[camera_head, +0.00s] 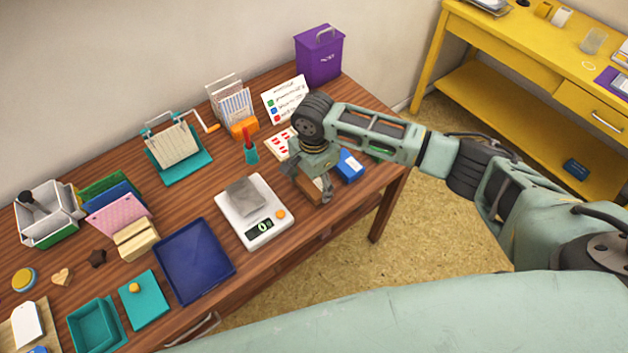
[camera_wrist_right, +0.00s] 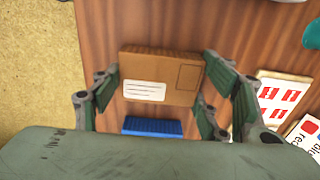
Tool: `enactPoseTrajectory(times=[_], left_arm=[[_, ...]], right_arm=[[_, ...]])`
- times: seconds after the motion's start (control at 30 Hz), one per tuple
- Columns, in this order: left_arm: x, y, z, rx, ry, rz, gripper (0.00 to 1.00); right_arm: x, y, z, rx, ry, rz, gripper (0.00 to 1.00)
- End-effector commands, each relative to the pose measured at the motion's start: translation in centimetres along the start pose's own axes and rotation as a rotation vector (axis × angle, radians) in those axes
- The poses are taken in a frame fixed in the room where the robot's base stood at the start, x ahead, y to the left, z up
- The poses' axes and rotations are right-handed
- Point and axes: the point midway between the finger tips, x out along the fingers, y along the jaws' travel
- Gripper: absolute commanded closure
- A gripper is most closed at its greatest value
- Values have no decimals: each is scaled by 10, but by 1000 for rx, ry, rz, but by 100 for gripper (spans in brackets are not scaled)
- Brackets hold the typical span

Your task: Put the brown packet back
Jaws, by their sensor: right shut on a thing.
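The brown packet (camera_wrist_right: 160,78) sits between the two fingers of my right gripper (camera_wrist_right: 167,95) in the wrist view. It has a white label with lines and a square mark on its upper face. In the head view the packet (camera_head: 311,190) shows partly below my right gripper (camera_head: 313,180), near the table's right front edge. My right gripper is shut on it, pointing down at the table. Whether the packet touches the table cannot be told. My left gripper is not in view.
A blue box (camera_head: 349,166) stands close beside the packet, on its right. A white scale (camera_head: 254,212) bearing a grey block is to the left. A card with red marks (camera_head: 281,144) lies behind. A blue tray (camera_head: 194,262) lies farther left on the wooden table.

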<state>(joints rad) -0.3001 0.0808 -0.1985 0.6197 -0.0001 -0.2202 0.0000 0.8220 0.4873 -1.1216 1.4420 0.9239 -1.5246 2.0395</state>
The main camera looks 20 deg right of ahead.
Motion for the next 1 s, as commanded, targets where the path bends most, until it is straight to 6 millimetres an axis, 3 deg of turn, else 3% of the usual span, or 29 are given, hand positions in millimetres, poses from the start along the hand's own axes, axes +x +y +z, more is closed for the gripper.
enactPoseTrajectory(times=[0.1, 0.13, 0.33, 0.73, 0.87, 1.0], left_arm=[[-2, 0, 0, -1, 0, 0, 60], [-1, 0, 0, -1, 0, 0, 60], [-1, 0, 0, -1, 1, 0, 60], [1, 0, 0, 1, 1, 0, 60], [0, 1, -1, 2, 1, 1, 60], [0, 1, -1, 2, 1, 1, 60]], right_arm=[[2, 0, 0, 0, 0, 0, 68], [2, 0, 0, 0, 0, 0, 30], [2, 0, 0, 0, 0, 0, 13], [-2, 0, 0, 1, 0, -1, 13], [-19, -1, 0, 1, -1, -3, 13], [-49, -1, 0, 0, 0, -4, 13]])
